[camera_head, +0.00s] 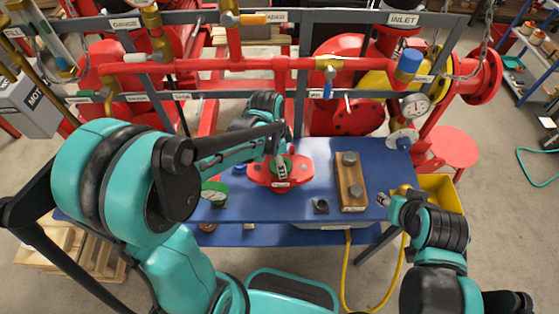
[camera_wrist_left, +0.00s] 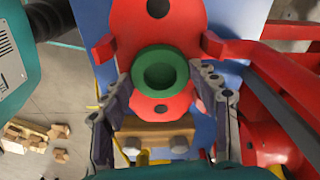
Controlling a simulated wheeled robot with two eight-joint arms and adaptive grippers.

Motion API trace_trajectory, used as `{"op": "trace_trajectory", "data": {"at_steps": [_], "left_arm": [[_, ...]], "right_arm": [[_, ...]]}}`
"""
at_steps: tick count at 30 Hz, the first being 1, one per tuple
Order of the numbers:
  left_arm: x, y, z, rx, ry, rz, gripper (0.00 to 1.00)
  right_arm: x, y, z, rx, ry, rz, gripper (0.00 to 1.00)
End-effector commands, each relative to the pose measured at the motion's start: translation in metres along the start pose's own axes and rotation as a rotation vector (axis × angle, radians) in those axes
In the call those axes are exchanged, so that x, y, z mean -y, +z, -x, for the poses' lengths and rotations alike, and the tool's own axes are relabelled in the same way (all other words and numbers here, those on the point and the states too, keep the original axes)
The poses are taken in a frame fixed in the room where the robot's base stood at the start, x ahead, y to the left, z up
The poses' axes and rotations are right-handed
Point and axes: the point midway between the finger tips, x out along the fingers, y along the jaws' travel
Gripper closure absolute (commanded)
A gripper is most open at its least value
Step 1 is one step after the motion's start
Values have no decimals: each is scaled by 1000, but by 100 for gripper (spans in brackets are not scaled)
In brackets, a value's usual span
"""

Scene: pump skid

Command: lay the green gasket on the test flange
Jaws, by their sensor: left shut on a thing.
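The red test flange (camera_head: 259,173) sits near the middle of the blue table. My left gripper (camera_head: 281,168) is over the flange and shut on the green gasket (camera_head: 288,163). In the left wrist view the gasket (camera_wrist_left: 160,53) is a thick green ring between the two fingertips, in front of the red flange (camera_wrist_left: 180,25). The flange's middle is hidden behind the ring. Whether the gasket touches the flange I cannot tell. My right gripper (camera_head: 384,200) is by the table's right edge, away from the flange; its jaws are too small to read.
A wooden block with two bolts (camera_head: 351,184) lies right of the flange, with a small dark part (camera_head: 321,206) beside it. A green round thing (camera_head: 215,190) lies to the left. Red pipes and grey rails (camera_head: 300,64) stand behind the table (camera_head: 300,221). A yellow bin (camera_head: 441,190) is at right.

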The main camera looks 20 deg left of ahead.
Motion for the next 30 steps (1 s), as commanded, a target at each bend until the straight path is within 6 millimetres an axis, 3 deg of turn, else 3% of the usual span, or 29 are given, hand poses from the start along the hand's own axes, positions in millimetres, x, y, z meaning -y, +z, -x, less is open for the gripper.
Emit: {"op": "trace_trajectory", "data": {"at_steps": [1, 2, 4, 5, 17, 30], "left_arm": [[0, 0, 0, 0, 0, 0, 68], [0, 0, 0, 0, 0, 0, 37], [0, 0, 0, 0, 0, 0, 19], [0, 0, 0, 0, 0, 0, 16], [0, 0, 6, 0, 0, 0, 16], [0, 0, 92, 0, 0, 1, 16]], "right_arm": [[0, 0, 0, 0, 0, 0, 60], [0, 0, 0, 0, 0, 0, 60], [0, 0, 0, 0, 0, 0, 60], [0, 0, 0, 0, 0, 0, 60], [0, 0, 0, 0, 0, 0, 60], [0, 0, 0, 0, 0, 0, 60]]}}
